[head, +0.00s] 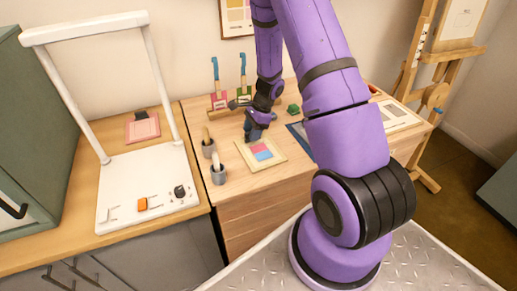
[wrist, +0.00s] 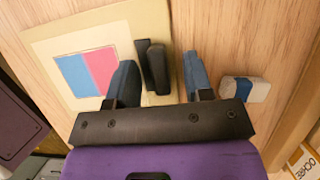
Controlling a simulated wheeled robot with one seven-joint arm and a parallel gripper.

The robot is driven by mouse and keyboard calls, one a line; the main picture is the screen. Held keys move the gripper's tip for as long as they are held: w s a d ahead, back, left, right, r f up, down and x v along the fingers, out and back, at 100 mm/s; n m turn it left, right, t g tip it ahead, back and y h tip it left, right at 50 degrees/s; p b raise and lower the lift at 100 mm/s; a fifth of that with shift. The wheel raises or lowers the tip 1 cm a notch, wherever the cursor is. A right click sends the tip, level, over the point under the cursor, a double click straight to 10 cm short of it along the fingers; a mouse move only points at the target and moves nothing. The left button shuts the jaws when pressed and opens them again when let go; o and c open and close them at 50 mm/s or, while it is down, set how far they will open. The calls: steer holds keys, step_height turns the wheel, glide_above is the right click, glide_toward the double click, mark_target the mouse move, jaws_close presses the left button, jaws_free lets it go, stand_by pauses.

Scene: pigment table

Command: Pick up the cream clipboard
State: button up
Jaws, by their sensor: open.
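The cream clipboard (head: 247,150) lies flat on the wooden table, with a pink and blue patch on its face. My gripper (head: 255,132) is low over its far edge. In the wrist view the clipboard (wrist: 50,45) fills the upper left, and a black upright piece (wrist: 153,68), which looks like its clip, stands at its edge. My gripper (wrist: 158,65) is open there, with one blue-grey finger on each side of the black piece. I cannot tell whether either finger touches it.
Two grey pots (head: 218,175) with tools stand left of the clipboard. A blue and white block (wrist: 244,90) lies right of my right finger. A white framed stand (head: 125,205) is at left.

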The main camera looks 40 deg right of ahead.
jaws_close()
